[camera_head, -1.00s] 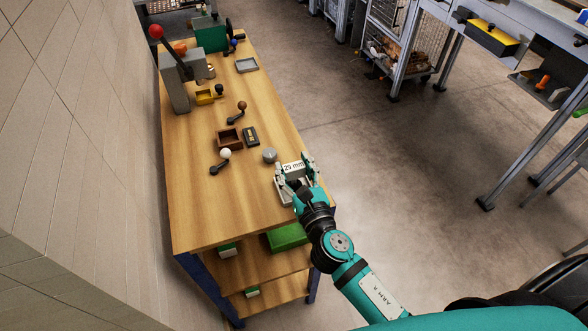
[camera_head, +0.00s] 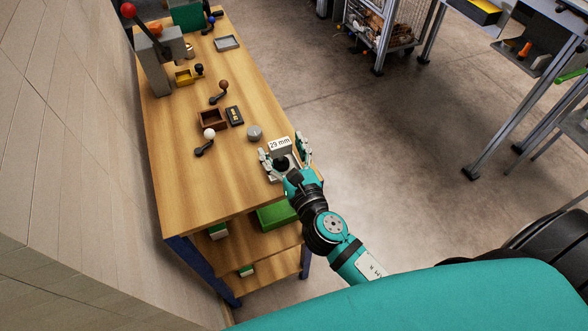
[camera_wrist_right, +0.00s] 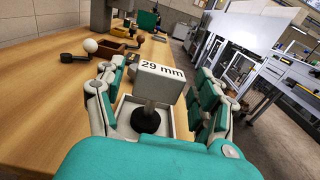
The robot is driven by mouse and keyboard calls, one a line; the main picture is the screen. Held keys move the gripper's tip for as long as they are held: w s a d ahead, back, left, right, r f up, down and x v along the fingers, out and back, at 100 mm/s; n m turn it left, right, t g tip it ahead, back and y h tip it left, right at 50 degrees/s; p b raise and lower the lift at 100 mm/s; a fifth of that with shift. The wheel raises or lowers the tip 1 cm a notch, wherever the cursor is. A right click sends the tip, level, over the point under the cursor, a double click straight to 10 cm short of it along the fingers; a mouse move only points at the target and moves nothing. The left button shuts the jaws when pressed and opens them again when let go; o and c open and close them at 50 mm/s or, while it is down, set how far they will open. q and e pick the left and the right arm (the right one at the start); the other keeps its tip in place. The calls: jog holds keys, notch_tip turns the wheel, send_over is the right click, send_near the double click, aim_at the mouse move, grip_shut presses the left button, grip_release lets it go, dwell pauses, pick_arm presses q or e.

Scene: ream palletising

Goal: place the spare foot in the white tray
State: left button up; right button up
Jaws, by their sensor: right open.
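A spare foot with a black round pad (camera_wrist_right: 147,121) and a grey stem stands upright inside the white tray (camera_wrist_right: 122,110) on the bench's near right corner. A grey block (camera_wrist_right: 155,82) marked "29 mm" shows at the top of the stem; I cannot tell whether they are joined. It also shows in the head view (camera_head: 280,145). My right gripper (camera_head: 285,153) is open, with its fingers on either side of the block and visible gaps in the right wrist view (camera_wrist_right: 158,92). Part of the tray is hidden by the gripper. My left gripper is not in view.
On the wooden bench (camera_head: 205,180) are a round grey knob (camera_head: 255,132), a brown box (camera_head: 213,118), a white-knobbed lever (camera_head: 206,142) and an empty grey tray (camera_head: 227,42). A green bin (camera_head: 276,216) is on the shelf below. The bench's front left top is clear.

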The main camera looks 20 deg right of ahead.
jog(key=s+b, duration=0.3)
jog(key=s, duration=0.7)
jog(key=shift+s+d, duration=0.15)
jog(key=s+d+f+m+g, duration=0.1)
jog(key=s+f+m+g, duration=0.3)
jog(key=f, duration=0.8)
jog(key=s+d+f+m+g, duration=0.15)
jog(key=f+m, duration=0.45)
jog(key=f, duration=0.7)
jog(key=s+f+m+g, duration=0.2)
jog(key=f+m+g, duration=0.25)
jog(key=f, duration=0.75)
jog(key=s+d+f+m+g, duration=0.2)
jog(key=s+f+m+g, duration=0.1)
jog(key=s+f+m, duration=0.6)
jog(key=s+d+f+m+g, duration=0.3)
jog(key=s+f+m, duration=0.7)
jog(key=s, duration=0.4)
jog(key=shift+s+d+g+h, duration=0.3)
jog(key=shift+s+d+g, duration=0.1)
jog(key=shift+g, duration=0.1)
jog(key=shift+f+m, duration=0.1)
jog(key=shift+m, duration=0.15)
